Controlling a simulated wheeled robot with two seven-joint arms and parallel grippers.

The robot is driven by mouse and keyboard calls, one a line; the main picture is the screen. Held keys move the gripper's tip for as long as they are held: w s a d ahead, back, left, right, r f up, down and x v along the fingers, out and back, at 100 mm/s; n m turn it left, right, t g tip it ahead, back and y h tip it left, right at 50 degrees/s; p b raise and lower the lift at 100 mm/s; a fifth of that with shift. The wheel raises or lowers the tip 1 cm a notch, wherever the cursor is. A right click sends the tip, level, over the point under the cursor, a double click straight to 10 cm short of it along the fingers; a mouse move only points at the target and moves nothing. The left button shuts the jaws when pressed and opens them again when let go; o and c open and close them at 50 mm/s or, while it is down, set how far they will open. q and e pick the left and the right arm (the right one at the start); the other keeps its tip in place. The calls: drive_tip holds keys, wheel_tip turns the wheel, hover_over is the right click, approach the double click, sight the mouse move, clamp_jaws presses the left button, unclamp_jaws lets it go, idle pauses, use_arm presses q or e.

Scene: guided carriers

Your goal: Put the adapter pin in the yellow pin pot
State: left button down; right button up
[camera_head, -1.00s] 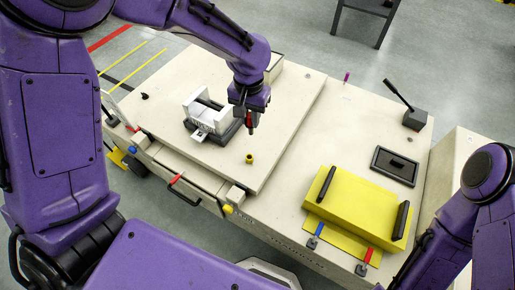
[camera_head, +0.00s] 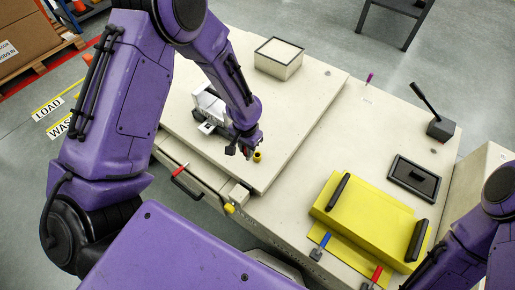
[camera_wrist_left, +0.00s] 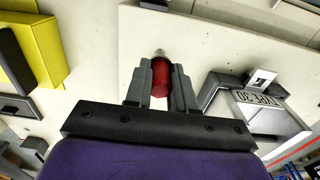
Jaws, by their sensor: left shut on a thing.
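My left gripper (camera_head: 246,150) is shut on the adapter pin, a red cylinder with a silver tip. The adapter pin (camera_wrist_left: 161,74) shows between the two grey fingers of the left gripper (camera_wrist_left: 160,84) in the left wrist view. In the head view the pin is hard to make out. The yellow pin pot (camera_head: 258,156), small and round, stands on the pale worktop just right of the left fingertips. I cannot tell whether pin and pot touch. The pot cannot be made out in the left wrist view. My right gripper is out of view.
A white and grey fixture (camera_head: 210,108) stands left of the left gripper; its "TYPE 30" label shows in the left wrist view. A pale open box (camera_head: 279,59) is at the back. A yellow block with black handles (camera_head: 370,222) is at right. Worktop right of the pot is clear.

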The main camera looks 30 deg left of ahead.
use_arm(q)
drive_tip(key=shift+w+f, duration=1.25)
drive_tip(key=shift+f, duration=0.45)
drive_tip(key=shift+w+f, duration=1.2)
drive_tip(key=shift+f, duration=0.45)
drive_tip(key=shift+w+f, duration=1.25)
drive_tip(key=shift+f, duration=0.45)
